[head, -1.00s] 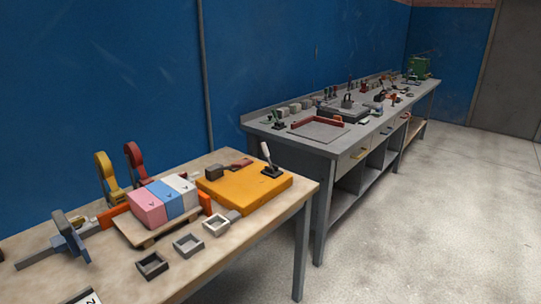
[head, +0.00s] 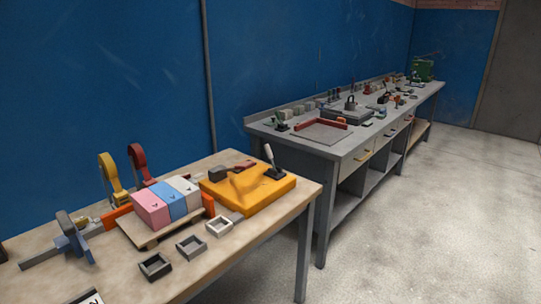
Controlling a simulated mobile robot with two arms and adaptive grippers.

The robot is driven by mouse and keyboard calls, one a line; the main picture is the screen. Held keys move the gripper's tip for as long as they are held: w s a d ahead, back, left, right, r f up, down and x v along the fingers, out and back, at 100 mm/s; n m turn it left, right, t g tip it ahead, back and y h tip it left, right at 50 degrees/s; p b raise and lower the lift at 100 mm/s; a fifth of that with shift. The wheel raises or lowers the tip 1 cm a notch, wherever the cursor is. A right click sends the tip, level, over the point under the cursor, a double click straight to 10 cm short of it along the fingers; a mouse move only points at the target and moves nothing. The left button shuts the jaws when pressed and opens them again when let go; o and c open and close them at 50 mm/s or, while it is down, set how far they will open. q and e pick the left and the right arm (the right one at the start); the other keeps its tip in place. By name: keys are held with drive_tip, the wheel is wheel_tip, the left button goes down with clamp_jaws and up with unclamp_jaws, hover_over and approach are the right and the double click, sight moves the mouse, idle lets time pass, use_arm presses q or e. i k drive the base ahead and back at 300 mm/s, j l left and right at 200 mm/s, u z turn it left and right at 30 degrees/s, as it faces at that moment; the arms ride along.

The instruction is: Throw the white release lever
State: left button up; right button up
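The base sits at the right end of the yellow-orange block (head: 232,202) on the wooden table. A dark block and a red handle (head: 244,166) lie along the back of the yellow-orange block. Pink (head: 150,210), blue (head: 168,201) and white (head: 186,193) blocks stand side by side on a wooden board to its left, between orange end pieces. Neither of my grippers is in view.
Three small open trays (head: 190,248) lie along the front of the wooden table (head: 265,228). Yellow (head: 110,174) and red (head: 138,160) levers stand behind the blocks; a blue clamp (head: 74,238) is at left. A grey workbench (head: 290,137) with many tools stands behind, with open floor at right.

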sight(266, 147)
drive_tip(key=i+j+z, duration=0.3)
drive_tip(key=i+j, duration=0.35)
drive_tip(key=i, duration=0.15)
